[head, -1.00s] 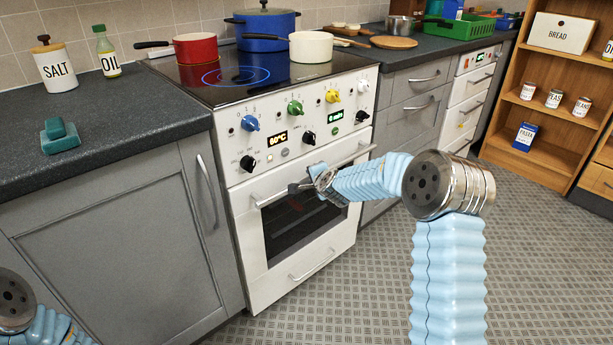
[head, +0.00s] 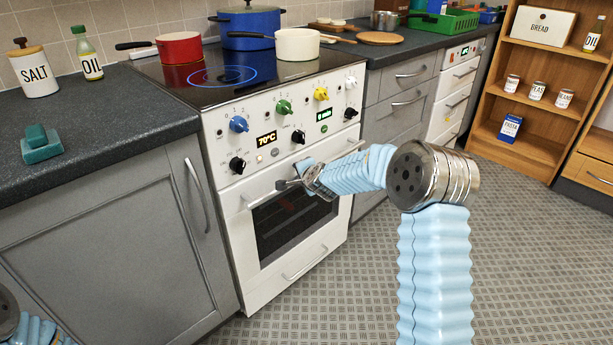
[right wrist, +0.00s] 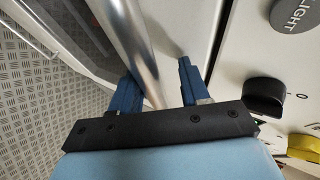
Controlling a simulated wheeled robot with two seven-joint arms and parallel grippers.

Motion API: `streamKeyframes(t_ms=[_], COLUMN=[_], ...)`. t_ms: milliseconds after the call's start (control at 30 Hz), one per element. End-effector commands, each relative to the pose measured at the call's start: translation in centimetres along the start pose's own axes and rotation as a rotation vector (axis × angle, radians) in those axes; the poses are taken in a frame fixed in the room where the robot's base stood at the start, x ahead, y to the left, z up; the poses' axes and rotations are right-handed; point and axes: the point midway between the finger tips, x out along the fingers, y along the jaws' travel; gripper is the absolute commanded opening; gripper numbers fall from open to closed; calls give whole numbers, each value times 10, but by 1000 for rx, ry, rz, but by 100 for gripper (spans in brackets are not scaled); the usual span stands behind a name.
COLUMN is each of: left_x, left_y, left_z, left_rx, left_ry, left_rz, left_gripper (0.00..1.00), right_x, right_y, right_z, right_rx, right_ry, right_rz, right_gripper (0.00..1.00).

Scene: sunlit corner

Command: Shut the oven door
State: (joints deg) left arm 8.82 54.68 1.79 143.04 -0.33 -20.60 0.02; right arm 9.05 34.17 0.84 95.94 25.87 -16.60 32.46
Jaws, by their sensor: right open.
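The white oven door (head: 250,240), with a dark window, is on the front of the cooker and looks flush, or nearly flush, with it; I cannot tell whether a small gap remains. Its bar handle (head: 254,201) runs across the top. My right gripper (head: 291,184) is at the handle, near its middle. In the right wrist view the steel handle (right wrist: 128,35) passes between the two open blue fingers, closer to the left one. Only part of my left arm shows at the lower left corner; its gripper is out of view.
Above the door is a panel of knobs with a 70°C display (head: 266,139). A red pot (head: 180,47), a blue pot (head: 250,25) and a white pan (head: 297,44) stand on the hob. The floor (head: 530,260) on the right is clear.

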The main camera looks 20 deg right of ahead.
Motion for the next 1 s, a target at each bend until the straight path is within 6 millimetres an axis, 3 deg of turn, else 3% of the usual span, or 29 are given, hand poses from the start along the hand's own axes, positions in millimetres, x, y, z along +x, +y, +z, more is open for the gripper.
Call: streamKeyframes(t_ms=[533,700,1000], left_x=[8,7,7], left_y=[-4,-3,-3], left_z=[0,0,0], left_rx=[-1,-1,-1], left_ry=[1,1,1], left_rz=[-1,-1,-1], left_gripper=[41,41,41], right_x=[-115,-131,-134], right_y=[0,1,2], right_z=[-1,-1,-1], right_rx=[1,3,3], right_ry=[2,2,2], right_rz=[-1,1,2], right_gripper=[48,48,48])
